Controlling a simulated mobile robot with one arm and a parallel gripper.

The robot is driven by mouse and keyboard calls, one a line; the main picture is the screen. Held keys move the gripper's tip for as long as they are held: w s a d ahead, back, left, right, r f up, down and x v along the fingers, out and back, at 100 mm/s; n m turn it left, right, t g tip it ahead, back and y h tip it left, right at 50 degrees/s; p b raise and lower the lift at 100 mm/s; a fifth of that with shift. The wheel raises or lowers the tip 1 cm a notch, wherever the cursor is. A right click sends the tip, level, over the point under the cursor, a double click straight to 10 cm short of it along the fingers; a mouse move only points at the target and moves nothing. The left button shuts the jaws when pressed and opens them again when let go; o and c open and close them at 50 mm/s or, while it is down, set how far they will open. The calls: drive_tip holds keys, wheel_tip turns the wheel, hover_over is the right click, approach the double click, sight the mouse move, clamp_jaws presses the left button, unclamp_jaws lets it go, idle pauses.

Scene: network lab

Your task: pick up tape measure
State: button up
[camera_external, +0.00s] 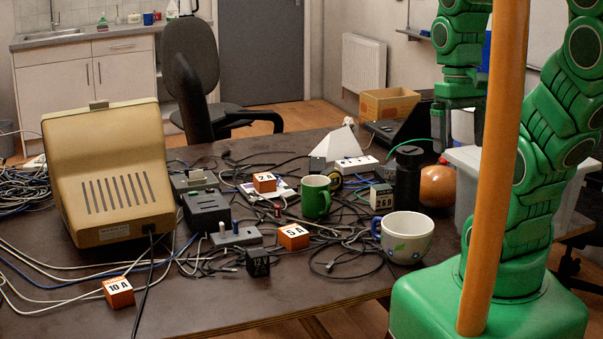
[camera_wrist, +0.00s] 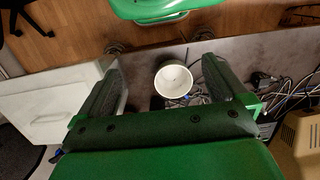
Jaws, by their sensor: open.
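A small round black and yellow thing, which looks like the tape measure (camera_external: 336,181), lies on the table just behind the green mug (camera_external: 316,197), which partly hides it. I cannot make it out in the wrist view. My gripper (camera_external: 458,125) hangs above the right side of the table, to the right of the tape measure and apart from it. In the wrist view my gripper (camera_wrist: 163,70) has its fingers wide apart with nothing held between them.
A large white mug (camera_external: 406,237) and black bottle (camera_external: 408,176) stand near the table's right side, beside a brown ball (camera_external: 438,186). A white power strip (camera_external: 356,163), labelled blocks and many loose cables crowd the table. A beige monitor (camera_external: 110,175) stands left.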

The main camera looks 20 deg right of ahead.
drive_tip(key=w+a+r+n+t+y, duration=0.15)
drive_tip(key=w+a+r+t, duration=0.35)
drive_tip(key=w, duration=0.8)
drive_tip(key=w+a+r+n+t+y, duration=0.1)
drive_tip(key=w+a+r+n+t, duration=0.2)
drive_tip(key=w+a, duration=0.7)
drive_tip(key=w+a+r+n+t+y, duration=0.25)
drive_tip(key=w+a+r, duration=0.2)
drive_tip(key=w, duration=1.15)
drive_tip(key=n+t+h, duration=0.4)
drive_tip(key=n+h, duration=0.3)
drive_tip(key=n, duration=1.4)
hover_over(333, 177)
drive_tip(key=s, duration=0.1)
wheel_tip(333, 177, down, 26)
drive_tip(key=shift+s+f+n+y, duration=0.3)
drive_tip(key=shift+f+n, duration=1.05)
drive_tip(key=shift+f, duration=1.2)
drive_tip(key=shift+s+f+n+y, duration=0.15)
drive_tip(key=shift+f+n+y, duration=0.2)
drive_tip(key=shift+f+n, duration=1.6)
drive_tip(key=shift+s+f+n+y, duration=0.3)
drive_tip(key=shift+f+n, duration=0.4)
drive_tip(key=shift+f, duration=2.5)
drive_tip(key=shift+x, duration=1.45)
